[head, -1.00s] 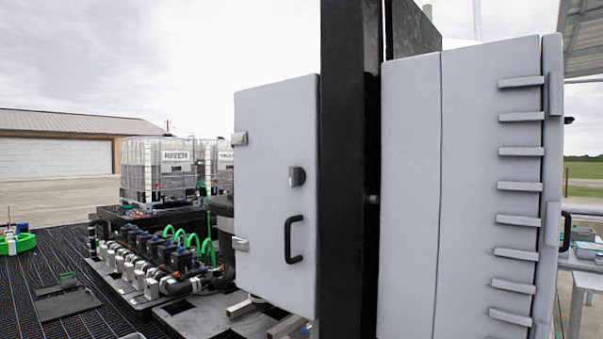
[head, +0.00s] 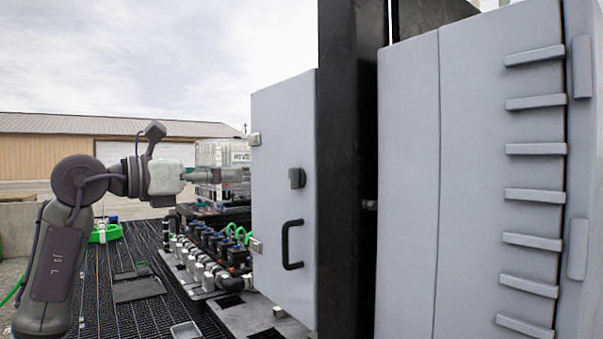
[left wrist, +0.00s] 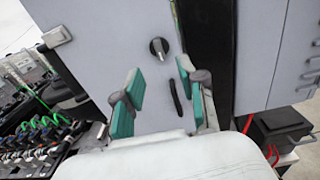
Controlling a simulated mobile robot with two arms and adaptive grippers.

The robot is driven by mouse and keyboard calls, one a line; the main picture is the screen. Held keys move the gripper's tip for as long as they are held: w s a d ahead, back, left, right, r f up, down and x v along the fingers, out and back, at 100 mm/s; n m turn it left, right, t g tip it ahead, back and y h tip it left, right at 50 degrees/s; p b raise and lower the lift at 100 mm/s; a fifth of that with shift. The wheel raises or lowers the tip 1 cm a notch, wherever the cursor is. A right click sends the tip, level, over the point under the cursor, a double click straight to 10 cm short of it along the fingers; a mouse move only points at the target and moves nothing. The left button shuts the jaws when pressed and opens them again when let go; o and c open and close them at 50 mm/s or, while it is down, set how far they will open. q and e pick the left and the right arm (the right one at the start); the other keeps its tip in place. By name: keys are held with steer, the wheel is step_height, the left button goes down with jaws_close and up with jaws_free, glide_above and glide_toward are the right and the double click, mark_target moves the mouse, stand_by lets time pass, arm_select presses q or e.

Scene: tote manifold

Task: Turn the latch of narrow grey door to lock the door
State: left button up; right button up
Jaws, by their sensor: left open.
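The narrow grey door (head: 270,165) stands at the middle of the head view, hinged on its left side, against a black post. Its dark latch knob (head: 297,178) sits near the right edge, above a black handle (head: 291,245). In the left wrist view the latch (left wrist: 159,48) shows beyond the fingertips, and the handle (left wrist: 182,98) shows partly behind a finger. My left gripper (head: 215,175) is left of the door in the head view; its green-padded fingers (left wrist: 163,95) are apart and empty, not touching the latch. My right gripper is not in view.
A manifold of valves and green hoses (head: 215,258) stands low left of the door. Dark grating (head: 110,305) covers the floor at left.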

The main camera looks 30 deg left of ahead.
mark_target(290, 174)
arm_select(q)
steer(key=p+x, duration=0.2)
steer(key=x, duration=0.2)
steer(key=p+x, duration=0.1)
steer(key=x, duration=0.3)
steer(key=p+x, duration=0.2)
steer(key=x, duration=0.2)
steer(key=shift+w+a+p, duration=0.1)
steer(key=shift+a+p, duration=0.15)
steer(key=shift+p, duration=0.05)
steer(key=shift+w+d+f, duration=0.15)
steer(key=shift+w+d, duration=0.05)
steer(key=shift+w, duration=0.4)
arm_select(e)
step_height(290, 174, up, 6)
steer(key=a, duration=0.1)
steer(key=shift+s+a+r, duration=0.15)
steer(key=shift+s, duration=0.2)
arm_select(q)
steer(key=c, duration=0.6)
jaws_close()
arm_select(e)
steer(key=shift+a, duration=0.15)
